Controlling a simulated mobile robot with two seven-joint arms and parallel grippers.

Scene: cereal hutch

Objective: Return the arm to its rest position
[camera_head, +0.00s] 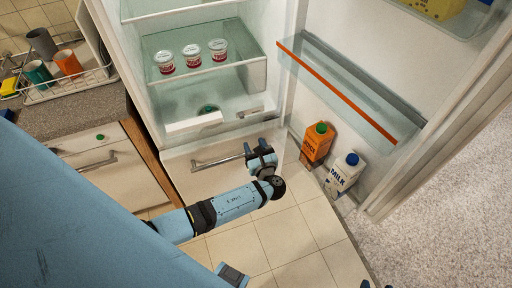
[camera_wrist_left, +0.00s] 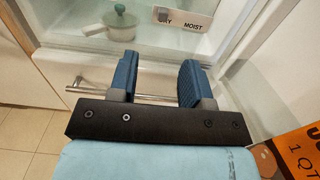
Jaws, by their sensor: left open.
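My left arm (camera_head: 235,204) reaches in from the left, in front of the open fridge. Its gripper (camera_head: 262,146) is near the drawer handle (camera_head: 217,161) below the fridge compartment. In the left wrist view the two blue fingers (camera_wrist_left: 158,80) stand apart with nothing between them. The handle (camera_wrist_left: 150,97) shows behind them; I cannot tell whether they touch it. Small dark tips at the bottom edge of the head view may be my right gripper, mostly cut off.
The open fridge door holds an orange carton (camera_head: 317,143) and a milk carton (camera_head: 345,174), close right of the left gripper. Several small cups (camera_head: 192,55) stand on a fridge shelf (camera_head: 245,76). A dish rack (camera_head: 68,92) is on the left counter. Tiled floor (camera_head: 290,236) lies below.

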